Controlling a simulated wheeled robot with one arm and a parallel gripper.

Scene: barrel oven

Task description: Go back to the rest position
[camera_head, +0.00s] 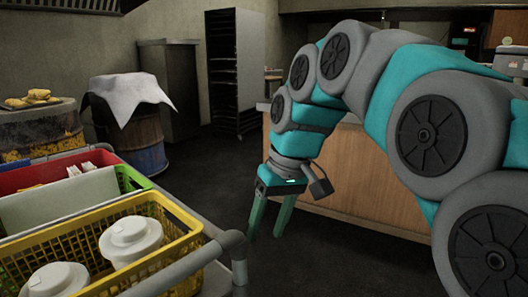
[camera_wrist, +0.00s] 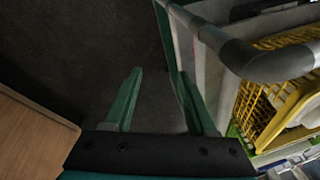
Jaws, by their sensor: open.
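My gripper (camera_head: 270,217) hangs at the end of my bent arm in the head view, pointing down over the dark floor. Its two green fingers are apart with nothing between them. In the wrist view my gripper (camera_wrist: 155,95) also shows open and empty, with bare floor beyond the fingers. The gripper is to the right of the cart (camera_head: 236,262), near its grey handle rail, and left of the wooden counter (camera_head: 345,175).
On the cart, a yellow basket (camera_head: 190,262) holds white lidded containers (camera_head: 131,238); red and green crates sit behind it. A cloth-covered barrel (camera_head: 150,140) and a dark rack (camera_head: 235,70) stand at the back. Floor (camera_head: 215,180) between cart and counter is clear.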

